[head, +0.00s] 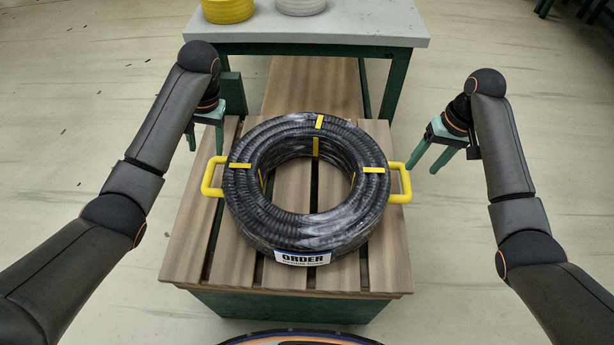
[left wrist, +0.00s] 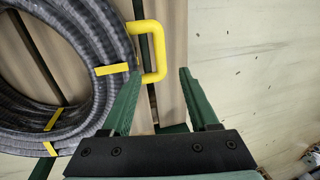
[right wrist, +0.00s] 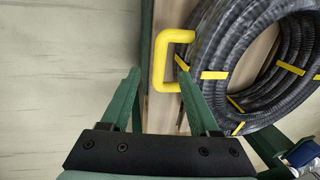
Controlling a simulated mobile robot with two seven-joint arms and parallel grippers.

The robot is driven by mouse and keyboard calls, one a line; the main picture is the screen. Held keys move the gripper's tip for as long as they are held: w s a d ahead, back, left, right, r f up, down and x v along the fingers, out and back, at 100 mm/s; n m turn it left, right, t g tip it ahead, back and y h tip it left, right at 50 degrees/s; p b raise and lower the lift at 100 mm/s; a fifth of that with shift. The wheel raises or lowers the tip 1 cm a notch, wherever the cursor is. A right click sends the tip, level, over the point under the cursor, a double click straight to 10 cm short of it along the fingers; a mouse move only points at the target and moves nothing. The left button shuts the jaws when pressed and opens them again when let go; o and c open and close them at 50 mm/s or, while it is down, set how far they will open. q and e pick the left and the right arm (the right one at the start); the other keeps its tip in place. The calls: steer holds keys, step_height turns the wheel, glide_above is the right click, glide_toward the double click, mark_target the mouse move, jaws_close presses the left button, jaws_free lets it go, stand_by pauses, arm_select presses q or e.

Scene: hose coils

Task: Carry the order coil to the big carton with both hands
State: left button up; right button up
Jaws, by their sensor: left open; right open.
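The order coil (head: 270,215) is a black ribbed hose coil with yellow straps and a white ORDER label. It lies flat on a slatted wooden stand (head: 190,250). A yellow handle sticks out on its left (head: 209,177) and another on its right (head: 402,184). My left gripper (head: 206,145) is open, up and left of the left handle; that handle shows ahead of its fingers in the left wrist view (left wrist: 161,55). My right gripper (head: 440,168) is open, right of the right handle, which shows ahead of its fingers in the right wrist view (right wrist: 160,62). Neither gripper touches a handle. I see no big carton.
A grey-topped table (head: 330,28) with green legs stands behind the slatted stand. A yellow coil (head: 228,10) and a pale grey coil (head: 300,6) sit on it. The floor on both sides is open.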

mark_target(208, 172)
arm_select(q)
steer(key=shift+s, duration=0.1)
steer(key=x, duration=1.2)
steer(key=shift+f, duration=0.35)
arm_select(e)
steer(key=f, duration=0.4)
steer(key=a+f, duration=0.1)
steer(key=f, duration=0.3)
steer(key=a+f, duration=0.1)
steer(key=f, duration=0.3)
steer(key=shift+a+f, duration=0.2)
arm_select(q)
steer(key=shift+c, duration=0.4)
arm_select(e)
steer(key=shift+c, duration=0.4)
arm_select(q)
jaws_close()
arm_select(e)
jaws_close()
arm_select(q)
steer(key=shift+w+r, duration=0.25)
steer(key=shift+r, duration=0.05)
arm_select(e)
steer(key=shift+w+r, duration=0.15)
steer(key=shift+r, duration=0.15)
